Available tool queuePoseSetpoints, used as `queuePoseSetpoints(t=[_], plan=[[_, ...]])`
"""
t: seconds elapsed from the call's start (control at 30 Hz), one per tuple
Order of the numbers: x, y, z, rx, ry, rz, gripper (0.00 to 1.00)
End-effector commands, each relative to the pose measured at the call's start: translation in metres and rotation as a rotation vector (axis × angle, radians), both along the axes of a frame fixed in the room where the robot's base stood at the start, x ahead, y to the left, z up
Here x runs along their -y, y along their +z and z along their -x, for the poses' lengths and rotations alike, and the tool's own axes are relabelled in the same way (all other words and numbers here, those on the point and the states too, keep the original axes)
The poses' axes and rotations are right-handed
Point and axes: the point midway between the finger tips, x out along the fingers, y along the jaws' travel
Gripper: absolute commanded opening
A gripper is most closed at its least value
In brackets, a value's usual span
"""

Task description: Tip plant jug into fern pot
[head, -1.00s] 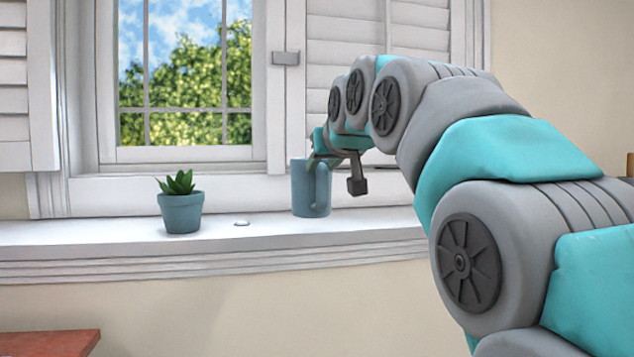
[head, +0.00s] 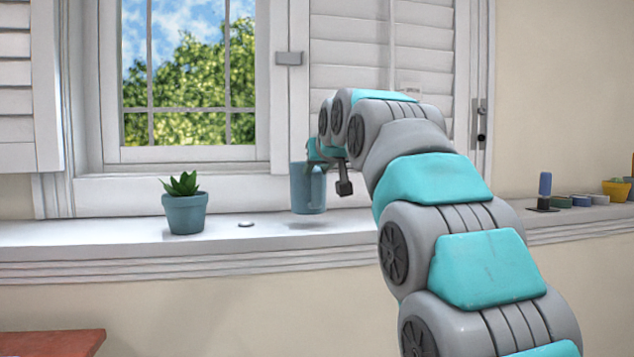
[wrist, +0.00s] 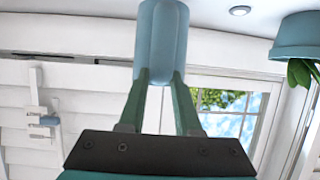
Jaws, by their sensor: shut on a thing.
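The plant jug (head: 307,192) is a blue-grey jug with its handle on the right. It is upright and slightly above the white window sill, with a shadow beneath it. My gripper (head: 317,160) is shut on the jug near its upper part, and the arm partly hides the grip. In the wrist view, which is upside down, the green fingers (wrist: 160,76) close on the jug (wrist: 162,40). The fern pot (head: 185,214), blue-grey with a green leafy plant (head: 181,184), stands on the sill left of the jug. It also shows in the wrist view (wrist: 297,36).
A small pale disc (head: 245,224) lies on the sill (head: 100,236) between pot and jug. Window and shutters (head: 350,55) rise close behind. Small items and a yellow pot (head: 615,190) stand at the far right. A reddish tabletop (head: 45,343) is lower left.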

Motion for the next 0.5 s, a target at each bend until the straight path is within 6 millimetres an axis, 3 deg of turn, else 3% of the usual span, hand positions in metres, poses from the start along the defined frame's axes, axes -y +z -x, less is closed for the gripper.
queuePoseSetpoints(t=[0.5], plan=[[0.0,-0.027,0.002,0.0,0.0,0.0,0.0]])
